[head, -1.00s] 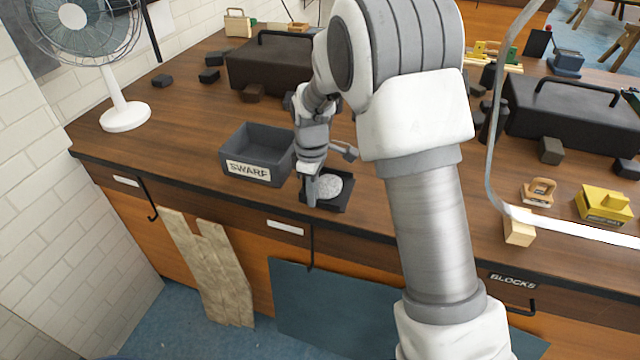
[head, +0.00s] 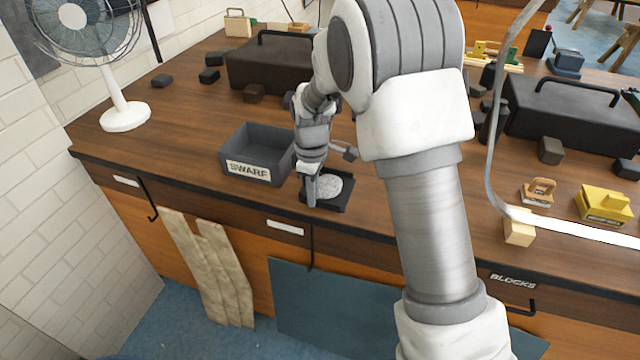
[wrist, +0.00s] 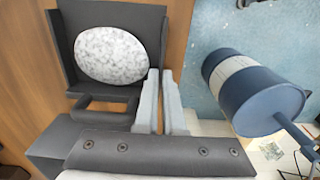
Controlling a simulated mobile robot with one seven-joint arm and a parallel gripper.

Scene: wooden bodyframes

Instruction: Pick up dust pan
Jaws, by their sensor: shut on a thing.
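The dust pan is a dark tray (head: 342,203) on the bench near its front edge, with a speckled light-grey mound (head: 328,187) in it. In the wrist view the pan (wrist: 72,68) is at upper left, its looped handle (wrist: 100,118) toward me. My gripper (head: 311,197) is at the pan's left side in the head view.
A dark box labelled SWARF (head: 255,153) stands just left of my gripper. A white fan (head: 122,112) is at the far left. A black toolbox (head: 275,70) lies behind. A blue drum (wrist: 255,95) shows in the wrist view.

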